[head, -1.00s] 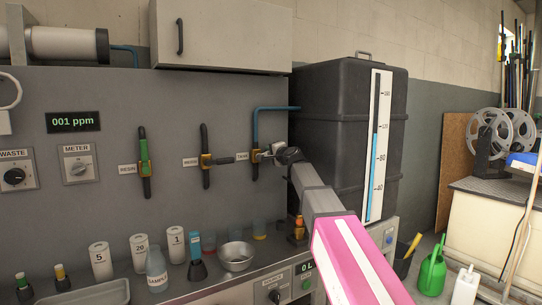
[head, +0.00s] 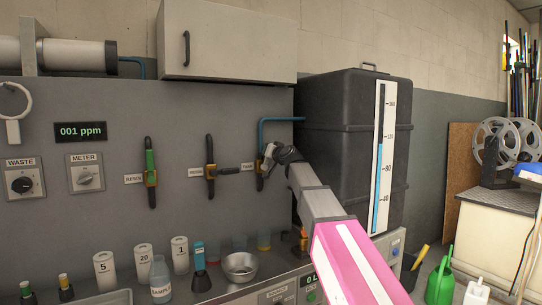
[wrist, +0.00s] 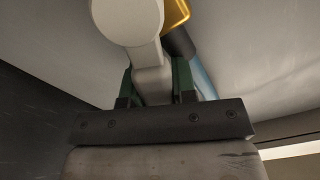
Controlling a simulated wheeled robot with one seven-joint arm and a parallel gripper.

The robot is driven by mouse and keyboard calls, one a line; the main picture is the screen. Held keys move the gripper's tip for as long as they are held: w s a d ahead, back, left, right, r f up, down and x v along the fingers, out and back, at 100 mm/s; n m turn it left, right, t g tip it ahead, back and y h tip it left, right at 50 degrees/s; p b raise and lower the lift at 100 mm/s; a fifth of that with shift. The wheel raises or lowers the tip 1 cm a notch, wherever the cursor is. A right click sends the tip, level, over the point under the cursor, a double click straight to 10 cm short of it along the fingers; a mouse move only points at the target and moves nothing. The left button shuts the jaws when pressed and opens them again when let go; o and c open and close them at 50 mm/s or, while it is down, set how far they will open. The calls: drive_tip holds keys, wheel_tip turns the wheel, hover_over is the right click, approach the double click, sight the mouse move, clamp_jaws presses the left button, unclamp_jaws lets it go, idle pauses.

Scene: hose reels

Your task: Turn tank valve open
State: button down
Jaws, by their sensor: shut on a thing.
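The tank valve (head: 260,171) sits on the grey wall panel beside its TANK label, left of the black tank (head: 340,145). Its light handle (head: 269,152) points up and slightly right. My gripper (head: 275,154) is at this handle, coming from the right, and partly covers the valve. In the wrist view, the green-padded fingers of my gripper (wrist: 155,80) are shut on the pale handle (wrist: 148,58), which has a rounded end. A gold valve part (wrist: 177,12) and a blue pipe (wrist: 203,82) show behind it.
Two more valves, resin (head: 151,176) and a middle one (head: 211,170), are to the left; the middle one's dark handle points right toward my gripper. Bottles and a metal bowl (head: 240,266) stand on the counter below. A cabinet (head: 228,40) hangs above.

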drive_tip(key=shift+s+a+r+n, duration=0.1)
drive_tip(key=shift+s+a+n, duration=0.25)
drive_tip(key=shift+n, duration=0.4)
drive_tip(key=shift+s+a+r+n, duration=0.15)
drive_tip(key=shift+a+n, duration=0.25)
drive_tip(key=shift+n, duration=0.4)
drive_tip(key=shift+s+a+n, duration=0.3)
drive_tip(key=shift+a+n, duration=0.1)
drive_tip(key=shift+n, duration=0.35)
drive_tip(key=c, duration=0.9)
unclamp_jaws()
drive_tip(key=shift+s, duration=0.1)
drive_tip(key=v, duration=1)
drive_tip(key=shift+s+d, duration=0.25)
